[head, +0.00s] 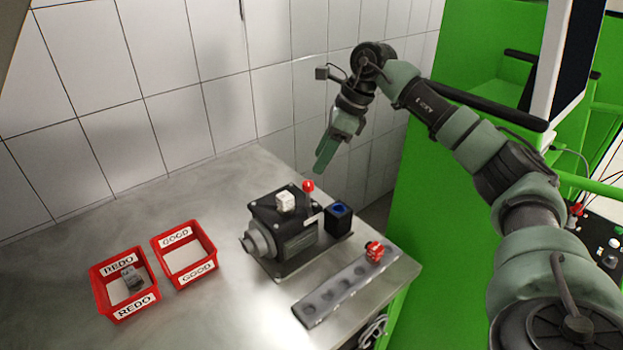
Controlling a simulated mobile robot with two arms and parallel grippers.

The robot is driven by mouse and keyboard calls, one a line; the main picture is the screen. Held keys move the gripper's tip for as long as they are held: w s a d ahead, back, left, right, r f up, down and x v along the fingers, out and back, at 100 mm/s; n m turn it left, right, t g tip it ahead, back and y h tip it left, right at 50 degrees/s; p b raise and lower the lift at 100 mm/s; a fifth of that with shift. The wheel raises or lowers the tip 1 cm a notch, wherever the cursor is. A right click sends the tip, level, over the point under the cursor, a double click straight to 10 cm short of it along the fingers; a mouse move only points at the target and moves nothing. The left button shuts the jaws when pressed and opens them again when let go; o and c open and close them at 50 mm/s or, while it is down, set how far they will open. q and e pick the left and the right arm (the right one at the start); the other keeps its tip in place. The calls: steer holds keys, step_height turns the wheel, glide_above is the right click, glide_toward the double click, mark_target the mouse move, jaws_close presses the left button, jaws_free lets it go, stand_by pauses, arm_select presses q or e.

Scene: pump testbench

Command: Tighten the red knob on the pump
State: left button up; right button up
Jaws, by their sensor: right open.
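The dark grey pump (285,232) stands on the metal table. Its red knob (308,186) sticks up at the top of its right side, near a white block (285,200) on its top. My right gripper (321,168) hangs in the air above and a little right of the red knob in the picture, fingers pointing down. It holds nothing that I can see. The fingers overlap from this angle, so the gap between them hardly shows. The gripper appears apart from the knob. My left gripper is not in view.
A dark box with a blue top (340,216) stands right of the pump. A grey strip with round recesses (318,303) lies in front, with a red part (374,251) at its far end. Red GOOD (208,266) and REDO (98,289) bins stand left; REDO holds a grey part (132,279).

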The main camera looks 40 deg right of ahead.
mark_target(309, 183)
steer(key=p+x, duration=0.2)
steer(key=x, duration=0.4)
steer(key=shift+d+f+p, duration=0.1)
steer(key=shift+f+p, duration=0.15)
steer(key=shift+p, duration=0.1)
steer(key=shift+w+f, duration=0.15)
steer(key=shift+f, duration=0.45)
jaws_close()
